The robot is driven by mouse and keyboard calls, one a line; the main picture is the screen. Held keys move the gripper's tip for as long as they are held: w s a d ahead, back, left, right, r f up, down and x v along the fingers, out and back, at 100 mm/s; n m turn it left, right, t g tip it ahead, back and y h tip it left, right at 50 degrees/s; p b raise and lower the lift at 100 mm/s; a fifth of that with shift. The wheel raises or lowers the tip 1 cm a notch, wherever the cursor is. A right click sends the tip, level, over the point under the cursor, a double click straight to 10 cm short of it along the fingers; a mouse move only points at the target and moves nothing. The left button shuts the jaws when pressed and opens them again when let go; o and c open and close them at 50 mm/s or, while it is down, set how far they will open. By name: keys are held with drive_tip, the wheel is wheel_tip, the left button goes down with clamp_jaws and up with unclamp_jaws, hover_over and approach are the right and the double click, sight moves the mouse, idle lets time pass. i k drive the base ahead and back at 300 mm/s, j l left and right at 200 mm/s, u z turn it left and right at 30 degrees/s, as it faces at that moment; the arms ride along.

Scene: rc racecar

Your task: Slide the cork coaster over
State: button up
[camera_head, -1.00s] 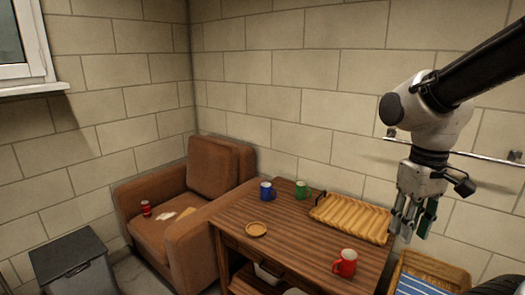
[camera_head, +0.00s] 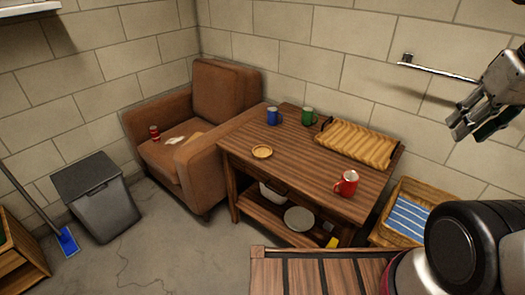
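The cork coaster (camera_head: 262,152) is a small round tan disc with a raised-looking rim. It lies flat on the striped wooden table (camera_head: 232,143), near the table's left front edge, with nothing on it. My gripper (camera_head: 468,130) hangs at the upper right of the head view, well to the right of the table and far from the coaster. Its fingers point down and left; they overlap in this view, so whether they are open cannot be told. No object shows in it.
A blue mug (camera_head: 273,116), a green mug (camera_head: 308,116), a red mug (camera_head: 347,183) and a ribbed wooden tray (camera_head: 357,141) share the table. A brown armchair (camera_head: 215,91) stands left. A wicker basket (camera_head: 413,190) is right. Another wooden surface (camera_head: 285,275) and a dark round object (camera_head: 468,243) fill the foreground.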

sight(260, 152)
drive_tip(key=i+j, duration=0.2)
drive_tip(key=j, duration=0.15)
drive_tip(key=i+j, duration=0.2)
drive_tip(key=j, duration=0.2)
drive_tip(key=i+j, duration=0.25)
drive_tip(key=j+z, duration=0.05)
drive_tip(key=j, duration=0.05)
